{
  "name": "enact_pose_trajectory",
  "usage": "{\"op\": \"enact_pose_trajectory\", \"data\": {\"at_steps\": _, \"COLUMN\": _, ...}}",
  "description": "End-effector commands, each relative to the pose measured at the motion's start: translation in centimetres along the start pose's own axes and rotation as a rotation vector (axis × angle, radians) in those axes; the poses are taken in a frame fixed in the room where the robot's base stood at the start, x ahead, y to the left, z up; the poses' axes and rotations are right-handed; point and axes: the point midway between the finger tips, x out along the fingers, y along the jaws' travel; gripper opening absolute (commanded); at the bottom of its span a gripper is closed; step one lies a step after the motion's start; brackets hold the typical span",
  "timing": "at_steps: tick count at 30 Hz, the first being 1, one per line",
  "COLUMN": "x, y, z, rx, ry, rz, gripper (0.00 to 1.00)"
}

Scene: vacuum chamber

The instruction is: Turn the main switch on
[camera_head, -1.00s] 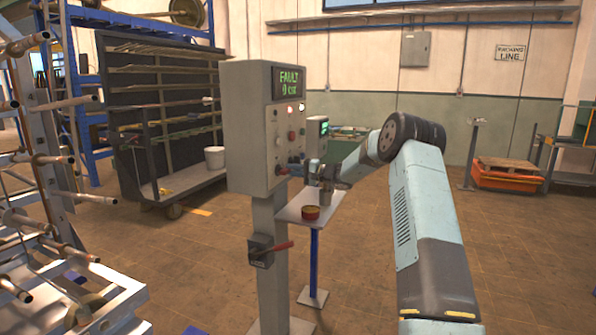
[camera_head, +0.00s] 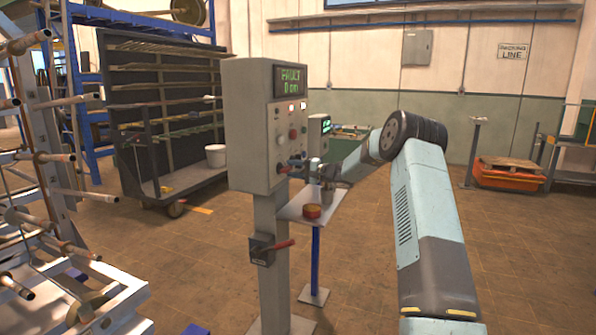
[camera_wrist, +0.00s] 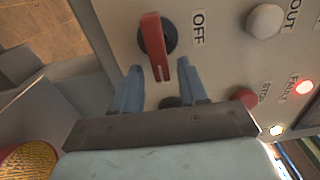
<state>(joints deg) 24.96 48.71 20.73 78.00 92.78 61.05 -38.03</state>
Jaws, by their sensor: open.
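The main switch is a red handle (camera_wrist: 153,38) on a black round base, beside the word OFF on the grey control panel. In the head view the switch (camera_head: 283,169) is small at the panel's lower part, partly hidden by my gripper. My gripper (camera_wrist: 160,72) is open at the panel, its two blue-grey fingers on either side of the handle's end. I cannot tell if a finger touches it. In the head view my gripper (camera_head: 297,164) is close in front of the panel. The cabinet (camera_head: 248,130) shows FAULT on its screen (camera_head: 291,82).
Beside the switch are a white button (camera_wrist: 265,20), a red button (camera_wrist: 243,98) and a lit red lamp (camera_wrist: 304,87). A small table (camera_head: 294,206) carries a red-rimmed tin (camera_head: 312,211) below my arm.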

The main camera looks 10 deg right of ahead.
Motion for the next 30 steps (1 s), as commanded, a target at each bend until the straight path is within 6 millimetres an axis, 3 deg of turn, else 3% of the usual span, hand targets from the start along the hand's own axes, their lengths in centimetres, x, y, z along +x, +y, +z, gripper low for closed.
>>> {"op": "enact_pose_trajectory", "data": {"at_steps": 7, "x": -2.5, "y": -0.1, "z": -0.1, "rx": -0.001, "ry": 0.003, "rz": 0.0, "gripper": 0.43}}
{"op": "enact_pose_trajectory", "data": {"at_steps": 21, "x": -11.3, "y": 0.2, "z": 0.0, "rx": 0.001, "ry": 0.001, "rz": 0.001, "gripper": 0.43}}
{"op": "enact_pose_trajectory", "data": {"at_steps": 30, "x": -13.7, "y": 0.2, "z": 0.1, "rx": 0.001, "ry": 0.0, "rz": 0.001, "gripper": 0.43}}
